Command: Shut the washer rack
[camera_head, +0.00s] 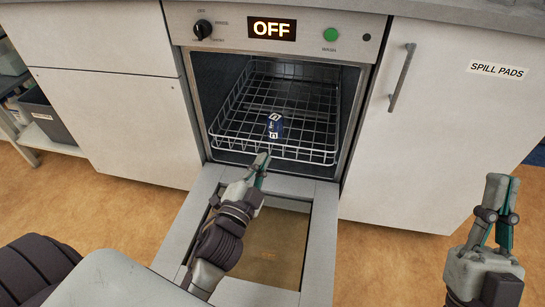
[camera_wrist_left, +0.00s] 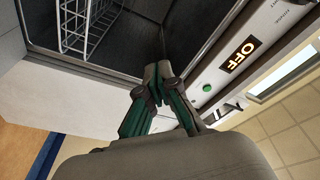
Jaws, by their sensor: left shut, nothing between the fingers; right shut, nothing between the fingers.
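The washer rack (camera_head: 310,134) is a wire basket inside the open washer, its front edge near the front of the opening. A small dark blue item with white markings (camera_head: 275,125) lies in it. The rack also shows at the top left of the left wrist view (camera_wrist_left: 78,45). The washer door (camera_head: 322,245) is folded down. My left gripper (camera_head: 262,158) is shut and empty, just in front of the rack's front edge, above the door; contact cannot be told. My right gripper (camera_head: 503,182) is shut and empty, at the right before the cabinet. The left gripper also shows in the wrist view (camera_wrist_left: 154,72).
The control panel has a dial (camera_head: 202,29), an OFF display (camera_head: 272,29) and a green button (camera_head: 330,34). A cabinet with a handle (camera_head: 402,77) and a "SPILL PADS" label (camera_head: 497,70) stands at right. A dark bin (camera_head: 47,115) sits at far left. Floor at right is clear.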

